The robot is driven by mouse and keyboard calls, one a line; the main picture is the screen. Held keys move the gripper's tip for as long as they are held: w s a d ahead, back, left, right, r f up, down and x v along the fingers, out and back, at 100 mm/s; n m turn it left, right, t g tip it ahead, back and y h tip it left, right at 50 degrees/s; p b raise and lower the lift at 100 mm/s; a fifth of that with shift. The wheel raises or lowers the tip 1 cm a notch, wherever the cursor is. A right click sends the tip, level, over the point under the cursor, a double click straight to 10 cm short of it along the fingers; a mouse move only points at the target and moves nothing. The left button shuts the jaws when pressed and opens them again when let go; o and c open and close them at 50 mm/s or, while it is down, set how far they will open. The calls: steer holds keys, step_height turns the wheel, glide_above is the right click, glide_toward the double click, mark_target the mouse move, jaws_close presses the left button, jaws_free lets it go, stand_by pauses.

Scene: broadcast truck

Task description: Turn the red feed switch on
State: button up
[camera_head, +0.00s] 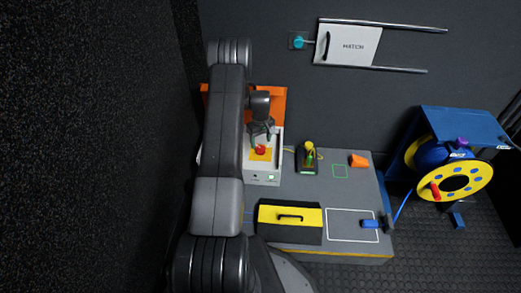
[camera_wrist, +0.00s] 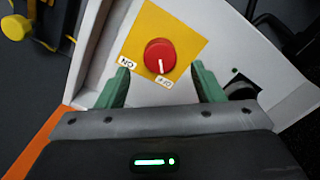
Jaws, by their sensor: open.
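The red feed switch (camera_head: 260,149) is a round knob on a yellow plate on a white box, below my gripper (camera_head: 262,132) in the head view. In the wrist view the red knob (camera_wrist: 160,53) has a white pointer line aimed at the OFF label (camera_wrist: 164,83). The ON label (camera_wrist: 127,62) is to its lower left. My gripper (camera_wrist: 160,70) is open, with one green finger on either side of the knob's near side. I see no finger touching the knob. The remaining height above it is hard to judge.
The white box (camera_head: 276,163) stands on a grey bench (camera_head: 300,190). A cable reel (camera_head: 455,180) stands at far right.

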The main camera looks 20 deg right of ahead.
mark_target(261, 149)
steer(key=shift+f+b, duration=0.45)
steer(key=shift+f, duration=1.9)
steer(key=c, duration=1)
